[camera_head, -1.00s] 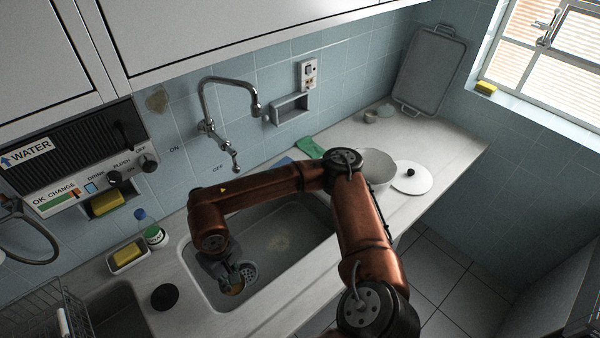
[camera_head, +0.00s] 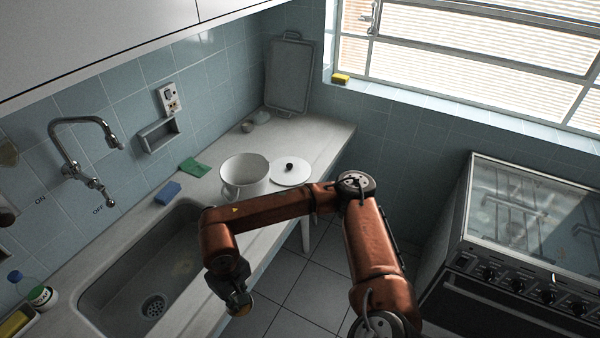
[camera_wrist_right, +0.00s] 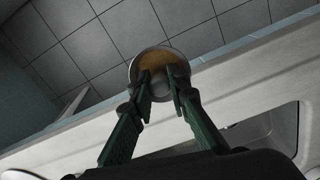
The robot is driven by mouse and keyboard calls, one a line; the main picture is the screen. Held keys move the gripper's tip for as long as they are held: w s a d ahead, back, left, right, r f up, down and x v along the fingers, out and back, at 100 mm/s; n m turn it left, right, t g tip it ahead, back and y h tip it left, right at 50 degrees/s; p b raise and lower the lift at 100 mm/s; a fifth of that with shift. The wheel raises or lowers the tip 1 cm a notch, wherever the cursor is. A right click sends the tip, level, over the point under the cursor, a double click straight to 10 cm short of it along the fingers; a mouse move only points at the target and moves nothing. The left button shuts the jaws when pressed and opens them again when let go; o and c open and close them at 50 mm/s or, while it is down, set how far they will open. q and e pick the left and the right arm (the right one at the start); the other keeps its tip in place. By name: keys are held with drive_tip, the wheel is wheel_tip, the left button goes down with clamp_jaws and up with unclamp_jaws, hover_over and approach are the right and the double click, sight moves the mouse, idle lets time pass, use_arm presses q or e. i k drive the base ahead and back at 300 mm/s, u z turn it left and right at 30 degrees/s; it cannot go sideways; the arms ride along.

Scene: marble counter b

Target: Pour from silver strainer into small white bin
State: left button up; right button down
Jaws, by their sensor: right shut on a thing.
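My right gripper (camera_wrist_right: 163,84) is shut on the rim of a small round silver strainer (camera_wrist_right: 136,69), which shows in the right wrist view with brownish contents inside. In the head view the same gripper (camera_head: 238,297) is low in the middle, with the strainer mostly hidden beneath it. They appear past the counter's front edge, over the floor tiles. My left gripper is not in view.
The sink (camera_head: 150,265) lies left of my arm. A white pot (camera_head: 243,178) and its lid (camera_head: 291,173) sit on the counter, near a green cloth (camera_head: 194,167) and blue sponge (camera_head: 167,193). A stove (camera_head: 530,235) stands right. Tiled floor (camera_head: 310,270) lies between.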

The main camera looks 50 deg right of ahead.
sight(245, 175)
drive_tip(key=z, duration=0.55)
drive_tip(key=k, duration=0.75)
drive_tip(key=z, duration=1.3)
drive_tip(key=i, duration=1.15)
drive_tip(key=u, duration=0.85)
drive_tip(key=i, duration=0.65)
drive_tip(key=u, duration=0.75)
